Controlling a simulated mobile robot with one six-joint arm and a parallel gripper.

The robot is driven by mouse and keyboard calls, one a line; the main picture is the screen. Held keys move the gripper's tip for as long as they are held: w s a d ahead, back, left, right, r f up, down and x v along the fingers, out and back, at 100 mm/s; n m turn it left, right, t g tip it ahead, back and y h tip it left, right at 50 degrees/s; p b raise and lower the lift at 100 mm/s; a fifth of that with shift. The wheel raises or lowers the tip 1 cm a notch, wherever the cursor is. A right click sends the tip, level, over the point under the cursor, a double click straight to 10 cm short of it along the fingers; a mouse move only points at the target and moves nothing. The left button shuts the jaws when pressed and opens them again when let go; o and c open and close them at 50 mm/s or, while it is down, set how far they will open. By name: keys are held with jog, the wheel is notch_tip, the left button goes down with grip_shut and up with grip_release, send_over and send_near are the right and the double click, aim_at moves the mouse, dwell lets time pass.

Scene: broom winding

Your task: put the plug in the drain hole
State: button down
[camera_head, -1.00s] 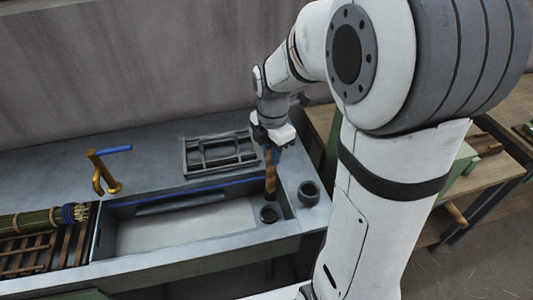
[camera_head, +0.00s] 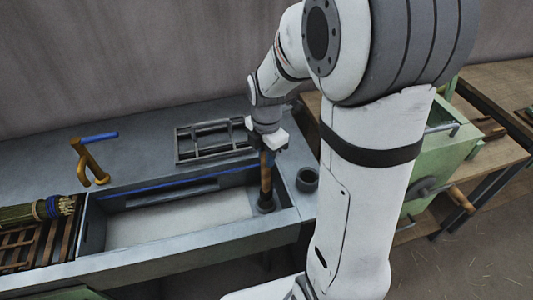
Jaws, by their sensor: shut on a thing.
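The plug shows as an upright wooden stick (camera_head: 266,178) below my gripper (camera_head: 267,153), at the right end of the sink basin. My gripper is shut on its upper end. The stick's lower end meets a dark round fitting (camera_head: 266,206) on the basin floor, where the drain hole appears to be. I cannot tell whether the plug is inside the hole or only over it, because the dark parts merge.
The long grey sink (camera_head: 170,254) has a pale basin floor. A dark cup (camera_head: 307,180) stands on the right rim. A metal rack (camera_head: 212,140) lies behind. A brass tap with a blue lever (camera_head: 92,158) and a broom bundle (camera_head: 40,210) are left.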

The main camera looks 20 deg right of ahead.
aim_at(266, 168)
jog(key=shift+f+b, duration=1.3)
jog(key=shift+f, duration=0.75)
jog(key=shift+f+b, duration=0.45)
jog(key=shift+f, duration=0.2)
jog(key=c, duration=1.6)
grip_release()
jog(key=shift+o, duration=0.2)
jog(key=shift+r, duration=0.15)
notch_tip(266, 168, up, 10)
jog(key=p, duration=0.8)
jog(key=shift+r, duration=0.4)
